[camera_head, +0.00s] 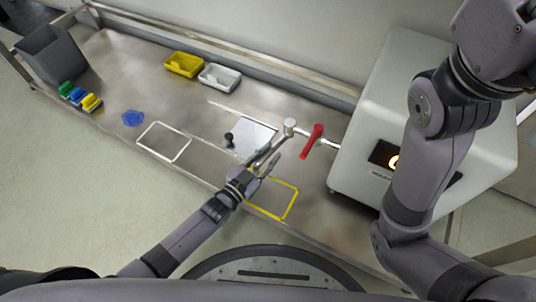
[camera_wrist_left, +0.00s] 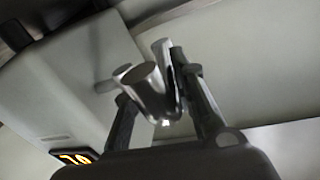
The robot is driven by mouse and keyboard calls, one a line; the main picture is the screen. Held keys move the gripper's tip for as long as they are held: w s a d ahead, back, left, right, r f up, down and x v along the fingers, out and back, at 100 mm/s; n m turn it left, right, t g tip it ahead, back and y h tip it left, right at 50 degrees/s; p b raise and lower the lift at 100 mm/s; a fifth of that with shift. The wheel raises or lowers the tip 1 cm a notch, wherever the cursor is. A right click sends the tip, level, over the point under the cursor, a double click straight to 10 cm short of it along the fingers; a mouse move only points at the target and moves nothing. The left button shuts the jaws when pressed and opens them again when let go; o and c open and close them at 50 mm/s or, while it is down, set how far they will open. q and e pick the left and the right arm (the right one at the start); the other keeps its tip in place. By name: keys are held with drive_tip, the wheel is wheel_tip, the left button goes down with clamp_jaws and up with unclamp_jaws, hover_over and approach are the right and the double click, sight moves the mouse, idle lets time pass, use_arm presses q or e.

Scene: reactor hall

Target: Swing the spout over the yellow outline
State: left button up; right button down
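The chrome spout (camera_head: 277,146) runs from its upright post (camera_head: 290,126) toward the lower left, to my left gripper. The yellow outline (camera_head: 290,207) lies on the steel bench, below the spout and partly behind my gripper. My left gripper (camera_head: 263,161) has its fingers spread around the spout's outer end. In the left wrist view, the spout's tube (camera_wrist_left: 146,88) stands between the two fingers of the gripper (camera_wrist_left: 163,88); a firm grip does not show. A red handle (camera_head: 312,141) sits on the pipe right of the post. My right gripper is out of view.
A white machine (camera_head: 385,85) with a glowing display stands at the right, behind my right arm. A pale plate with a black knob (camera_head: 229,137) lies left of the post. A white outline (camera_head: 157,153), blue item (camera_head: 132,118), yellow tray (camera_head: 184,64) and white tray (camera_head: 220,78) are farther left.

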use_arm(q)
drive_tip(key=shift+o, duration=0.7)
drive_tip(key=shift+a+r, duration=0.1)
drive_tip(key=v, duration=1.2)
drive_tip(key=shift+r, duration=0.1)
